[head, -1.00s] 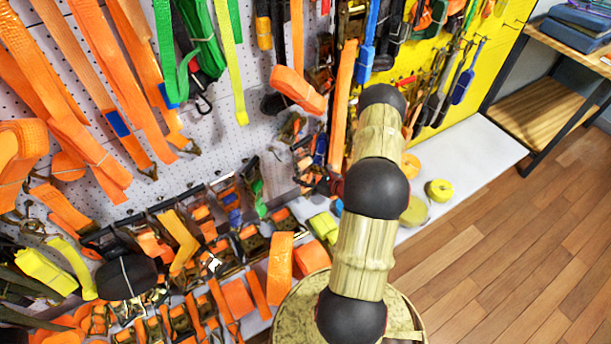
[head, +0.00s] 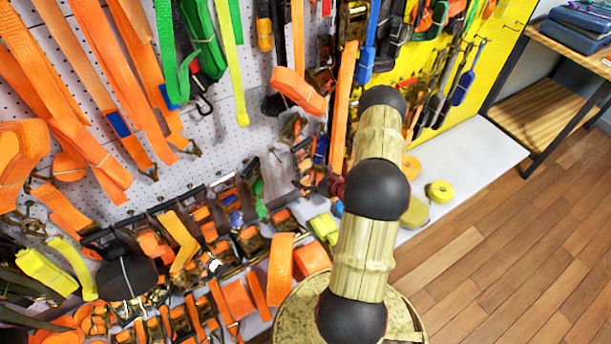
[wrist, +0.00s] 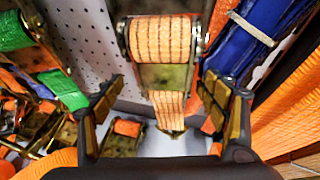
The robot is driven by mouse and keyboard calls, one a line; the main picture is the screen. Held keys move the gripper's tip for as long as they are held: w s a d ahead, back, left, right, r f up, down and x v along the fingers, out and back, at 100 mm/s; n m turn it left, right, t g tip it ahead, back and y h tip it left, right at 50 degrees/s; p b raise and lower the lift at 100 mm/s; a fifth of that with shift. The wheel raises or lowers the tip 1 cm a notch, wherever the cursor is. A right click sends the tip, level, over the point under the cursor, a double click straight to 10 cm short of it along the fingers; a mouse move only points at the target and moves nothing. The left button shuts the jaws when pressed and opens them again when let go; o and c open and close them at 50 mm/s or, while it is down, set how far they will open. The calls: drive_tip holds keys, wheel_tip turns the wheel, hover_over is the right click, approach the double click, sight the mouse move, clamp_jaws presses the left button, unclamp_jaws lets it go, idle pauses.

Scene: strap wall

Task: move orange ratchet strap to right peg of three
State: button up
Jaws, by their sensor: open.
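In the wrist view my gripper (wrist: 164,82) is open, one finger on each side. An orange ratchet strap (wrist: 160,40) with dark thread lines, wound on a metal ratchet, hangs ahead between the fingers. Its lower orange webbing (wrist: 168,102) reaches down into the space between them. I see no finger clearly closed on it; whether either touches it I cannot tell. In the head view my arm hides most of the gripper and that part of the wall. The three pegs cannot be clearly made out in either view.
A green strap (wrist: 15,30) hangs left and a blue strap (wrist: 245,40) right, close to the fingers. In the head view, orange straps (head: 75,90) crowd the white pegboard, with several ratchets (head: 220,215) below. A white shelf (head: 470,150) and open floor lie right.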

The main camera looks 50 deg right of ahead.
drive_tip(key=shift+f, duration=0.1)
drive_tip(key=v, duration=1.2)
drive_tip(key=shift+a, duration=0.1)
drive_tip(key=s+a+n+g+y, duration=0.1)
drive_tip(key=a+n+y, duration=0.2)
drive_tip(key=a, duration=0.5)
drive_tip(key=s+a+r+n+g+y, duration=0.2)
drive_tip(key=a+r+n+g+y, duration=0.15)
drive_tip(key=a+r+n, duration=0.35)
drive_tip(key=s+a+r+n+g+y, duration=0.2)
drive_tip(key=s+a+r+n+g, duration=0.1)
drive_tip(key=a+r+n+g, duration=0.3)
drive_tip(key=a+r+n+t+h+p, duration=0.1)
drive_tip(key=a+r+n+h, duration=0.1)
drive_tip(key=a+r+n, duration=0.4)
drive_tip(key=s+a+r+n+t+h+p, duration=0.1)
drive_tip(key=a+r+n+h, duration=0.2)
drive_tip(key=r, duration=1.2)
drive_tip(key=s+a+r+n+t+h, duration=0.1)
drive_tip(key=a+r+n+h, duration=0.2)
drive_tip(key=a+r+n, duration=0.6)
drive_tip(key=shift+r+n+p, duration=0.4)
drive_tip(key=shift+r+n, duration=0.5)
drive_tip(key=shift+n, duration=0.3)
